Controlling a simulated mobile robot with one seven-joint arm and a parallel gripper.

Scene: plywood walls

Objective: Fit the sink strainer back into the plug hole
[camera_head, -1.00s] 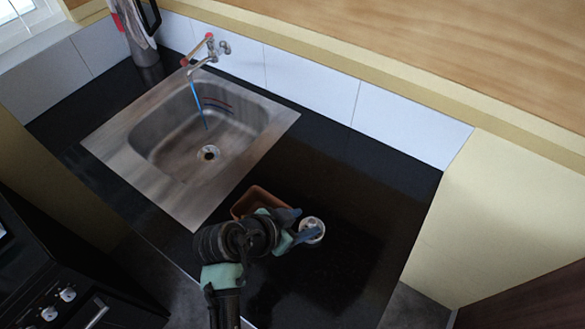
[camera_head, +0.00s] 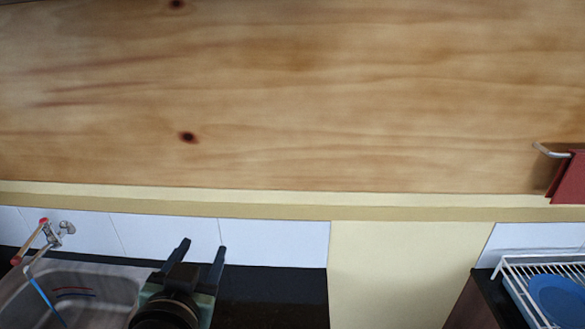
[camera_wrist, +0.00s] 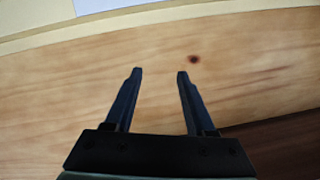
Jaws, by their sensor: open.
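My gripper (camera_head: 203,246) is raised in front of the tiled wall, to the right of the sink (camera_head: 103,284), with its two fingers apart. In the wrist view my gripper (camera_wrist: 159,74) is open, with nothing between the fingers and only the plywood wall beyond. Only the upper part of the steel sink shows, at the lower left of the head view. The plug hole is out of view. No strainer shows in either current view.
A tap with red ends (camera_head: 44,240) rises behind the sink. Black worktop (camera_head: 268,285) lies right of my gripper, then a cream panel (camera_head: 385,275). A white dish rack (camera_head: 515,272) with blue dishes and a red cloth (camera_head: 570,180) are at the right.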

